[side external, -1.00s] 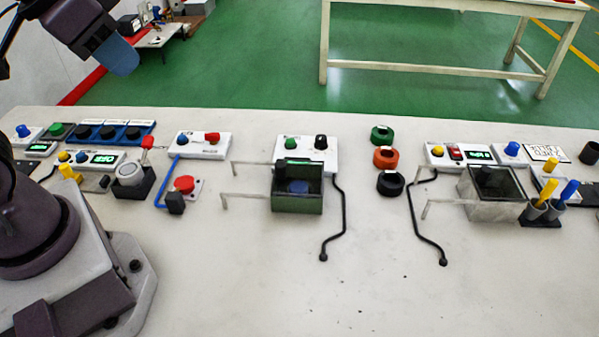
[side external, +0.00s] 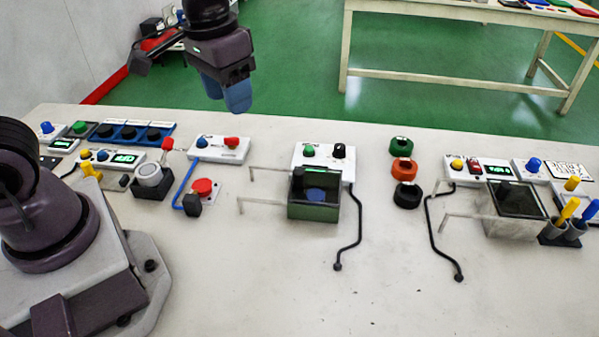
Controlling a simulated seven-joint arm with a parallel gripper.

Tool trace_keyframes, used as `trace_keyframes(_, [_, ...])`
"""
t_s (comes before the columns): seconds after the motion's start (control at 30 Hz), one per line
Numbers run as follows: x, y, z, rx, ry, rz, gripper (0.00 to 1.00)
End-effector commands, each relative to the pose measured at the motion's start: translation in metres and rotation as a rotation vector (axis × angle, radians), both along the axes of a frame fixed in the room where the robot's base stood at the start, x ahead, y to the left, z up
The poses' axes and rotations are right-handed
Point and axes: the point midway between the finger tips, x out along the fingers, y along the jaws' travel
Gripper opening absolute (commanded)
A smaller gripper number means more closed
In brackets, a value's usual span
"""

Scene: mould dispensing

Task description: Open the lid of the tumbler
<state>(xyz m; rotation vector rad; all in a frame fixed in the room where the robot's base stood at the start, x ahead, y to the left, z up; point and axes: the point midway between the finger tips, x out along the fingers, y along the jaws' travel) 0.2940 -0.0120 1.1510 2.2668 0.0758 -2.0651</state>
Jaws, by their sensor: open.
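Two boxes with dark see-through tops stand on the white table. The green box (side external: 314,212) is in the middle, with a blue round thing (side external: 315,194) visible inside. The grey box (side external: 508,228) is at the right, under its dark lid (side external: 517,200). Which of them is the tumbler I cannot tell. Both tops look shut. My gripper (side external: 224,94) has blue fingertips and is open and empty. It hangs high at the upper left, above and left of the green box, well apart from both boxes.
Bent black rods (side external: 357,230) and thin metal bars lie beside both boxes. Button panels line the table's back. Green, orange (side external: 402,170) and black rings stand between the boxes. A red button (side external: 203,187) is left of the green box. The table's front is clear.

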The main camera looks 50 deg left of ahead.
Motion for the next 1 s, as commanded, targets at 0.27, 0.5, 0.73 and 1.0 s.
trace_keyframes(0.27, [0.074, -0.009, -0.076, 0.009, 0.144, 0.208, 0.5])
trace_keyframes(0.5, [0.121, -0.011, -0.09, -0.006, 0.094, 0.425, 0.5])
trace_keyframes(0.73, [0.12, -0.011, -0.104, -0.008, 0.097, 0.477, 0.5])
trace_keyframes(1.0, [0.119, -0.011, -0.158, -0.008, 0.101, 0.475, 0.5])
